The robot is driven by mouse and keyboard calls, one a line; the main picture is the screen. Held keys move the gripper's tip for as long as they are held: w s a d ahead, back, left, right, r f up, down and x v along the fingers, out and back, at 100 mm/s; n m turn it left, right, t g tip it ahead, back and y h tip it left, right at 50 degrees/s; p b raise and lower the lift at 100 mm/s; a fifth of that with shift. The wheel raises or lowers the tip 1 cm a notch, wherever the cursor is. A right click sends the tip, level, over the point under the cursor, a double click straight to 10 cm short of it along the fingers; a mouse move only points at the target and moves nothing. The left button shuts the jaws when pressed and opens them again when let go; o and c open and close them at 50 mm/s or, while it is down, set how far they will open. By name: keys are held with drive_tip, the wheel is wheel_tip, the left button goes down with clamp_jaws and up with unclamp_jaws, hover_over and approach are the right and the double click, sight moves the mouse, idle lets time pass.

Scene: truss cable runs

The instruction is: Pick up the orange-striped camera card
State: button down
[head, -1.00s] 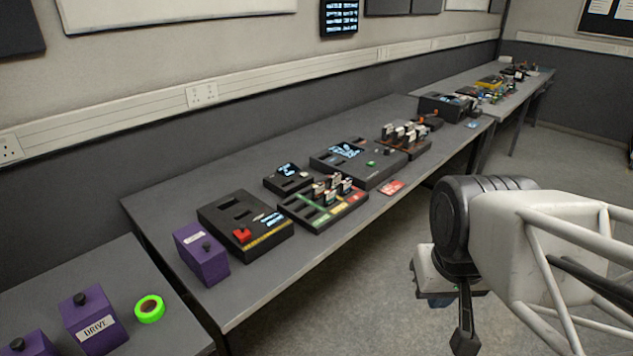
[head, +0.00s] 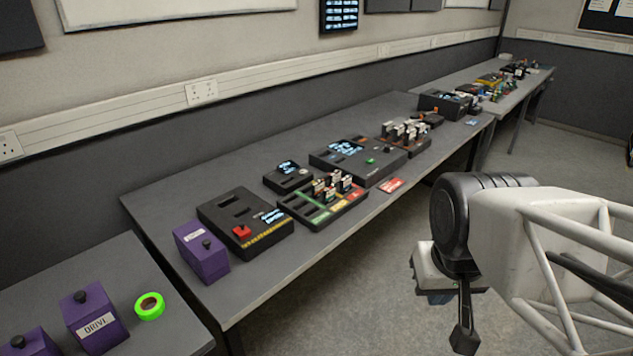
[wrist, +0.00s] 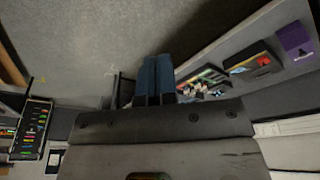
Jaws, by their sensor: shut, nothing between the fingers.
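Several small upright cards (head: 333,184) stand in a dark sorting tray with green, yellow and red strips (head: 322,213) on the middle bench. More pale cards (head: 404,131) stand in a brown-edged rack farther back. The stripe colours are too small to read, so I cannot tell which card is orange-striped. My gripper (wrist: 156,60) shows in the wrist view as two blue fingers, shut together and empty. It is over the floor, apart from the bench and all cards. The tray also shows small in the wrist view (wrist: 207,80).
A flat red card or label (head: 391,186) lies at the bench's front edge. Black device boxes (head: 246,222) and a purple box (head: 201,252) stand along the bench. A green tape roll (head: 149,306) lies on the near table. Open floor (head: 375,290) lies in front of the bench.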

drive_tip(key=c, duration=1.8)
unclamp_jaws()
drive_tip(key=shift+c, duration=0.2)
drive_tip(key=o, duration=1.6)
drive_tip(key=shift+o, duration=0.2)
drive_tip(key=w+a+n+y, duration=0.1)
drive_tip(key=w+a+n, duration=0.2)
drive_tip(key=w, duration=1.5)
drive_tip(key=w+a+n+y, duration=0.1)
drive_tip(key=w+a+n, duration=0.15)
drive_tip(key=w, duration=1.55)
drive_tip(key=w+a+f+n, duration=0.1)
drive_tip(key=w+a+f, duration=0.1)
drive_tip(key=w+f, duration=0.4)
drive_tip(key=w+a+f+n+y, duration=0.1)
drive_tip(key=w+a+f, duration=0.2)
drive_tip(key=w+f, duration=0.4)
drive_tip(key=w+a+f+n, duration=0.1)
drive_tip(key=w+a+f, duration=0.2)
drive_tip(key=w, duration=1.5)
wheel_tip(320, 180, down, 3)
drive_tip(key=shift+f+n+t, duration=0.2)
drive_tip(key=shift+n+t, duration=0.1)
drive_tip(key=shift+n, duration=0.05)
